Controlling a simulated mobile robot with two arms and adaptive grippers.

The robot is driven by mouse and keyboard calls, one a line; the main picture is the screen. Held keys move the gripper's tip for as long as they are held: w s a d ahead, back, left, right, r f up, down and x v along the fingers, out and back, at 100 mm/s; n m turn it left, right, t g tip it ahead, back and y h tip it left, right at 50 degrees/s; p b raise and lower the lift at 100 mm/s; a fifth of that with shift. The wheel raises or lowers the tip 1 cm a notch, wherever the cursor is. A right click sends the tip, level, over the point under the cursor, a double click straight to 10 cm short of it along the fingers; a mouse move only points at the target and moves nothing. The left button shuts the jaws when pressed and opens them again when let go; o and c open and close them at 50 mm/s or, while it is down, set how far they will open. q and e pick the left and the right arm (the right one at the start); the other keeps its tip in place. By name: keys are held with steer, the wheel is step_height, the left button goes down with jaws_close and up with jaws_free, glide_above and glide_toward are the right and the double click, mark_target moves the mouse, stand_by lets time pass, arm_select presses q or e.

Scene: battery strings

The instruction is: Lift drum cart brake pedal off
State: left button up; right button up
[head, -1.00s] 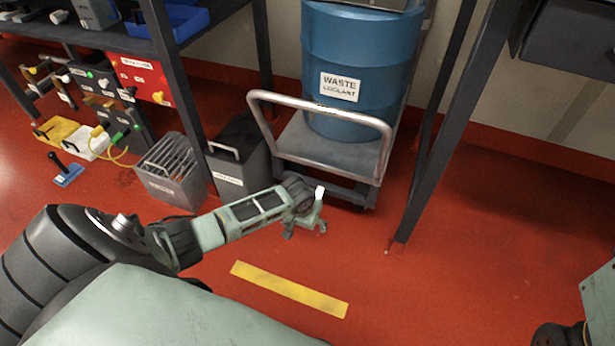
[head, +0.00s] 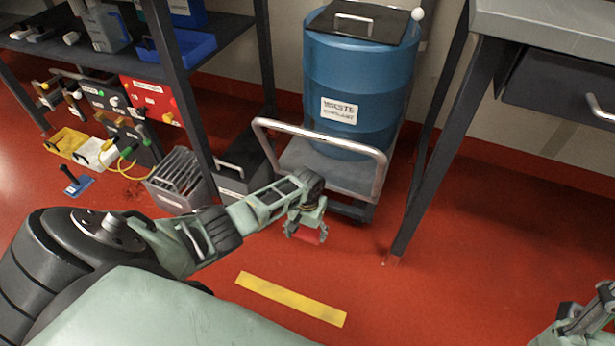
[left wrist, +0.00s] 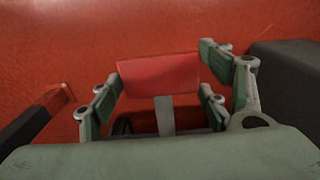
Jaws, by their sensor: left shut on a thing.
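The waste coolant drum (head: 358,75) is blue and stands upright on the grey drum cart (head: 340,178), which has a tubular push handle (head: 255,130). My left gripper (head: 306,232) is in front of the cart's near edge, low over the floor. It is shut on the red brake pedal (head: 309,237). In the left wrist view the red pedal pad (left wrist: 158,75) lies between the fingers (left wrist: 160,85), with a grey stem (left wrist: 164,115) below it. The pedal's join to the cart is hidden. My right gripper (head: 585,318) shows only partly at the lower right; its fingers are unclear.
A dark bin (head: 238,172) and a grey slotted box (head: 180,182) stand left of the cart, by a shelf rack (head: 180,85). A workbench leg (head: 425,180) stands right of it. A yellow floor strip (head: 290,299) lies in front; the red floor around it is clear.

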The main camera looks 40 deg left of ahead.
arm_select(q)
steer(key=shift+w+a+r, duration=0.1)
steer(key=shift+w+r, duration=0.3)
steer(key=shift+w, duration=0.15)
steer(key=o, duration=1.4)
steer(key=shift+o, duration=1.5)
steer(key=shift+s+f, duration=0.1)
steer(key=shift+s, duration=0.1)
step_height(320, 180, up, 8)
steer(key=shift+s+f, duration=0.1)
steer(key=shift+f, duration=0.15)
